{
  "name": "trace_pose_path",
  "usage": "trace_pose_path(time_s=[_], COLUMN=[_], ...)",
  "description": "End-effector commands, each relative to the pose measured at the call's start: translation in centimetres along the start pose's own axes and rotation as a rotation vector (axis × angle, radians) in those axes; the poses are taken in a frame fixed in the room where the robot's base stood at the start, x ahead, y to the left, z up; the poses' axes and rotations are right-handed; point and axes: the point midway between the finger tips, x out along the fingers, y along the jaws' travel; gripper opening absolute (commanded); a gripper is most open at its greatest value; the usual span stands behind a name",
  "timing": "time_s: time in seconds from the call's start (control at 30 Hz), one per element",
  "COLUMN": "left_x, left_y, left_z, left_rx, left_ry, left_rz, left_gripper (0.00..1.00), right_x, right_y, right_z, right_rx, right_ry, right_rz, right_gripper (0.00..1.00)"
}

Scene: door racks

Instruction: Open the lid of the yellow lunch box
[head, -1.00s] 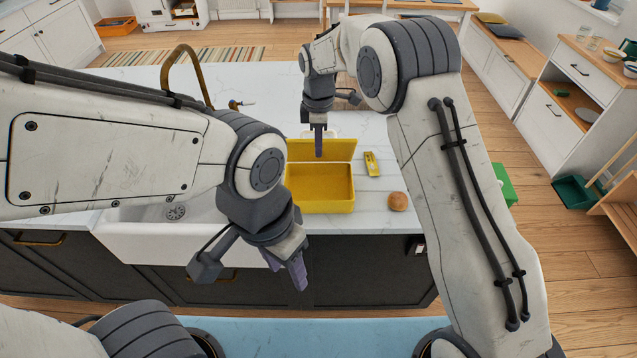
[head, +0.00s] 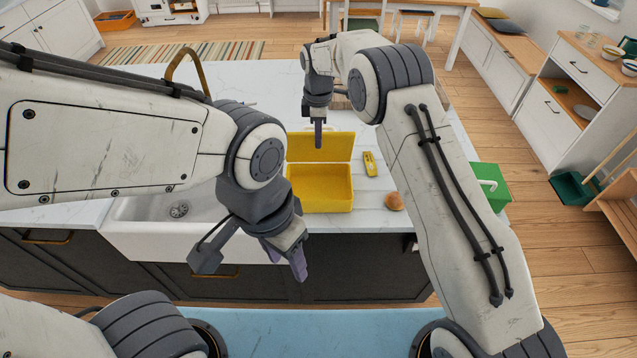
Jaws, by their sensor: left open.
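The yellow lunch box (head: 322,201) sits on the white countertop near its front edge. Its lid (head: 335,151) is open, standing tilted back behind the box, and the inside looks empty. My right gripper (head: 318,138) points down at the lid's upper part; its fingers overlap the lid in the picture, and I cannot tell whether they touch it or whether they are open. My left gripper (head: 258,262) is open and empty, low in front of the counter's front edge, left of and below the lunch box.
A yellow utensil-like item (head: 370,164) and a bread roll (head: 394,202) lie right of the box. A white sink (head: 150,232) with a brass faucet (head: 188,70) is at left. A green box (head: 491,185) stands at the right, partly behind my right arm.

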Motion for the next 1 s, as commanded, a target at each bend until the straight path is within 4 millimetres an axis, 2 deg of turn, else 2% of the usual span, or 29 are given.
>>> trace_pose_path(time_s=[0.83, 1.0], left_x=[-3.2, -3.1], left_y=[0.2, 0.2], left_z=[-0.2, -0.2], left_rx=[-0.002, -0.002], left_ry=[0.0, 0.0], left_rz=[0.0, 0.0], left_gripper=[0.5, 0.5], right_x=[-0.1, -0.4], right_y=[3.6, 3.5], right_z=[0.0, -0.1], right_rx=[0.0, 0.0], right_ry=[0.0, 0.0], right_rz=[0.001, 0.001], right_gripper=[0.0, 0.0])
